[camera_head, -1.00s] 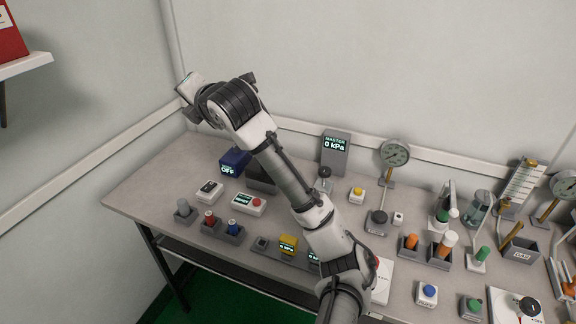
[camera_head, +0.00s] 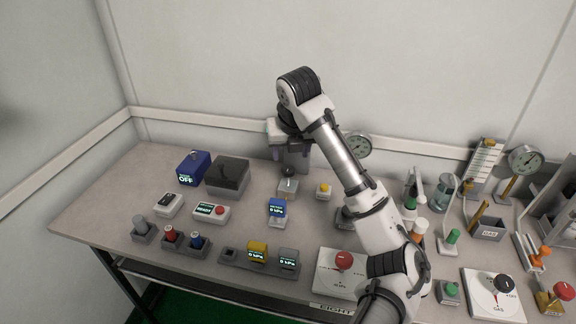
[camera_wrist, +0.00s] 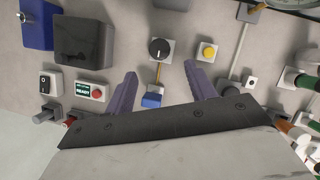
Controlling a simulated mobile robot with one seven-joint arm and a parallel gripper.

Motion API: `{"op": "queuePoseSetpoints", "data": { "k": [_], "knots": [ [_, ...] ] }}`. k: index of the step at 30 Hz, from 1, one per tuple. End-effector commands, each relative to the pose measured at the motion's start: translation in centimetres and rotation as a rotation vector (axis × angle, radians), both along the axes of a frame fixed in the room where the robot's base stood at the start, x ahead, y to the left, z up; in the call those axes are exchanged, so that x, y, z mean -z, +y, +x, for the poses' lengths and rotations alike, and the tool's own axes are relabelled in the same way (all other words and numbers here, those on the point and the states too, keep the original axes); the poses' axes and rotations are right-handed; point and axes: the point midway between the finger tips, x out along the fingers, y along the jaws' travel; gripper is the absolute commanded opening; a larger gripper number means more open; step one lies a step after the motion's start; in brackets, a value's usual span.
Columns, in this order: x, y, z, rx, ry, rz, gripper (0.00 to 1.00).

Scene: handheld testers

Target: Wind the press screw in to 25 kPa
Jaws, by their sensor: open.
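The press screw has a round dark knob (camera_head: 289,172) on a small grey block (camera_head: 288,188). In the wrist view the knob (camera_wrist: 160,48) has a pale pointer mark and lies beyond my fingertips, roughly centred between them. My gripper (camera_wrist: 160,72) is open and empty; in the head view it (camera_head: 288,146) is above and behind the knob, apart from it. A blue handheld tester (camera_head: 277,210) stands in front of the block; a brass-coloured piece joins them in the wrist view. Its readout is too small to read surely. The master display is hidden behind my gripper.
A yellow button (camera_head: 324,190) stands close right of the press. A dark box (camera_head: 228,176) and blue box (camera_head: 193,168) stand left. A tray (camera_head: 243,260) in front holds yellow and grey testers, with one slot empty. A dial gauge (camera_head: 358,145) is partly behind my arm.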

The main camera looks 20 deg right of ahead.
Motion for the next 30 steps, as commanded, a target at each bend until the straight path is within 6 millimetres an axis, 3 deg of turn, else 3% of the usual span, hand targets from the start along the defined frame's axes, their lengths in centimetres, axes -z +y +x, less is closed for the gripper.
{"op": "queuePoseSetpoints", "data": {
  "k": [6, 12, 24, 30],
  "knots": [
    [4.2, -0.4, 1.7, 0.001, 0.002, 0.002, 0.55],
    [6.5, -0.5, 2.7, 0.002, -0.001, 0.002, 0.55],
    [7.3, -0.6, 3.0, 0.001, -0.002, 0.0, 0.55],
    [7.3, -0.6, 3.0, 0.001, -0.002, 0.0, 0.3]
  ]
}}
